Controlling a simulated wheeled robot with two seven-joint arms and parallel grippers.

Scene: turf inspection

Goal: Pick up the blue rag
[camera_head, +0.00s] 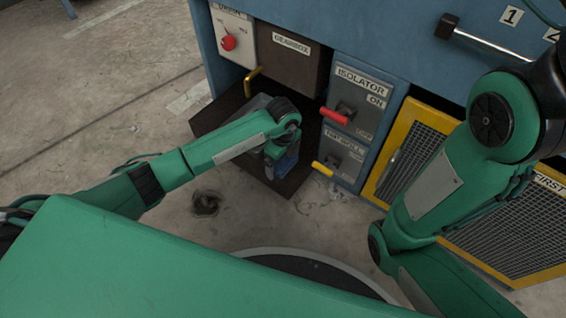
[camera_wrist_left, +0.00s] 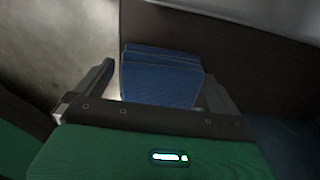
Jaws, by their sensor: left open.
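The blue rag (camera_wrist_left: 160,84) is a folded stack of cloth on a dark brown surface in the left wrist view. In the head view a small blue patch of it (camera_head: 286,166) shows beneath the left wrist, and the arm hides most of the rest. My left gripper (camera_wrist_left: 160,70) is open, with one finger on each side of the rag. I cannot tell whether the fingers touch it. In the head view the left gripper (camera_head: 275,153) points down over the dark open compartment (camera_head: 212,118) under the gearbox. My right gripper is not in view; only the right arm shows.
A blue cabinet stands behind, with a gearbox panel (camera_head: 289,62), a red isolator handle (camera_head: 334,116), a yellow handle (camera_head: 322,169) and a yellow-framed mesh guard (camera_head: 412,160). The concrete floor (camera_head: 120,110) at left is clear.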

